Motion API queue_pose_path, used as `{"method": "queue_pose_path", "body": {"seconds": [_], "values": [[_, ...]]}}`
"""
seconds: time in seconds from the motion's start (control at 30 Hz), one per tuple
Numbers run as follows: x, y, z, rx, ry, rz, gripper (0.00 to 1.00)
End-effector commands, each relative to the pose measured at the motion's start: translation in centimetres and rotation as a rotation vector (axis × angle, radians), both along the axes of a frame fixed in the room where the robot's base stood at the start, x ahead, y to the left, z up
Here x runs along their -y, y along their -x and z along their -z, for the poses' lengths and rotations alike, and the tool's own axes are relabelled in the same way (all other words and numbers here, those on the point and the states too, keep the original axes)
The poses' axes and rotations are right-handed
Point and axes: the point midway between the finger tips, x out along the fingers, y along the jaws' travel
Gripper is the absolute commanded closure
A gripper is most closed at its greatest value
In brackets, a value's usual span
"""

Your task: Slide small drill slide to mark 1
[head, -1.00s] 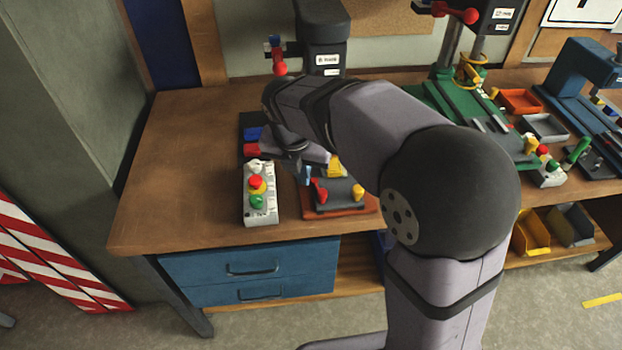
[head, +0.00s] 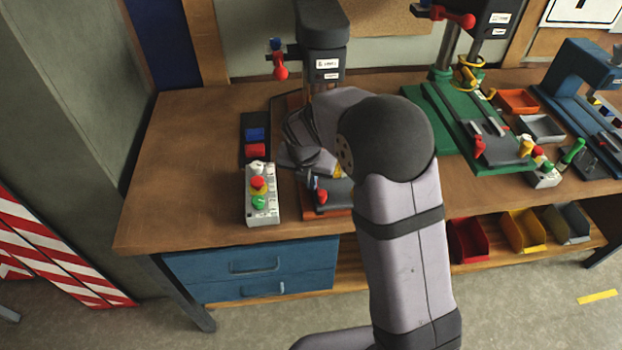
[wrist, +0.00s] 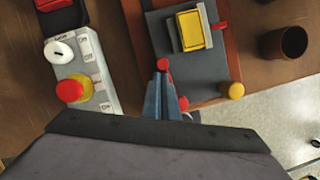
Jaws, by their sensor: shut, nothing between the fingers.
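The small drill (head: 322,30), dark grey with a red-knobbed lever, stands at the back left of the bench. In front of it, a grey slide plate (wrist: 185,75) lies on an orange-red base (head: 338,212). My arm hides much of the slide in the head view. I see no mark 1.
A control box (head: 261,205) with white, red and green knobs stands left of the slide. Behind it is a dark tray (head: 255,125) with blue and red pieces. A green machine base (head: 440,115) stands to the right. The bench's left side is clear.

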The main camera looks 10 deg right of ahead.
Motion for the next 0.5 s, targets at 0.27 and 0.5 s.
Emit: {"method": "queue_pose_path", "body": {"seconds": [0.27, 0.5], "values": [[0.0, -0.1, 0.0, 0.0, 0.0, 0.001, 1.0], [0.0, -1.3, -0.3, -0.001, 0.0, 0.002, 1.0]]}}
